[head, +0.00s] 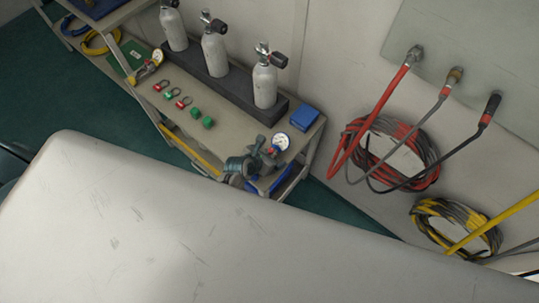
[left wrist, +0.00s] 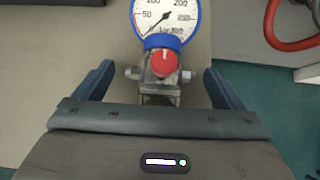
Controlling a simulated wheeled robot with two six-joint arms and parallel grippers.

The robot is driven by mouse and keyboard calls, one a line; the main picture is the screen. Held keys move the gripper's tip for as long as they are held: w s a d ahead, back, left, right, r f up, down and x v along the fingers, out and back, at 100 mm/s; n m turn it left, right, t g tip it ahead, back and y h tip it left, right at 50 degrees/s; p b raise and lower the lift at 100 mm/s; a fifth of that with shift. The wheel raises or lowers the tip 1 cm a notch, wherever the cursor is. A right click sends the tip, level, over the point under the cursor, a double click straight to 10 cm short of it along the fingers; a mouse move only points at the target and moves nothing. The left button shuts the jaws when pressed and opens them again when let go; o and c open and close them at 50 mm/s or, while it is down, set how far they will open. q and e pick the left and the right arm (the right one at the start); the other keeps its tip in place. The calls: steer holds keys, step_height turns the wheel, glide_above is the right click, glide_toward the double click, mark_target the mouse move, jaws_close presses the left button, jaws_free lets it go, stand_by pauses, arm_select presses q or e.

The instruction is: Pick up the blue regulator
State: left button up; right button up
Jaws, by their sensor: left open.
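The blue regulator has a round white gauge with a blue rim (head: 281,141) and a red knob. It is at the near right end of the bench. In the left wrist view the blue regulator (left wrist: 165,65) shows its gauge at the top, the red knob below it and a grey metal body. My left gripper (head: 259,155) is at the regulator, partly overlapping it in the head view. In the left wrist view its open fingers (left wrist: 158,72) stand on either side of the metal body, with gaps on both sides. My right gripper is not in view.
A yellow regulator (head: 150,64) lies at the bench's far left end. Grey cylinders (head: 265,85) stand in a dark rack along the back. Small red and green fittings (head: 183,102) and a blue box (head: 304,118) are on the bench. Coiled hoses (head: 425,150) hang on the right wall.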

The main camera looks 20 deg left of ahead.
mark_target(270, 151)
arm_select(q)
steer(key=c, duration=1.4)
steer(key=shift+r, duration=0.1)
steer(key=shift+c, duration=0.6)
steer(key=shift+r, duration=0.8)
steer(key=shift+r+b, duration=0.3)
steer(key=shift+r, duration=0.65)
steer(key=s+a+r+b, duration=0.1)
steer(key=s+a+b, duration=0.1)
steer(key=s+a, duration=0.9)
steer(key=shift+a+r+b, duration=0.25)
steer(key=shift+a+b, duration=0.1)
steer(key=shift+b, duration=0.05)
steer(key=shift+w, duration=0.1)
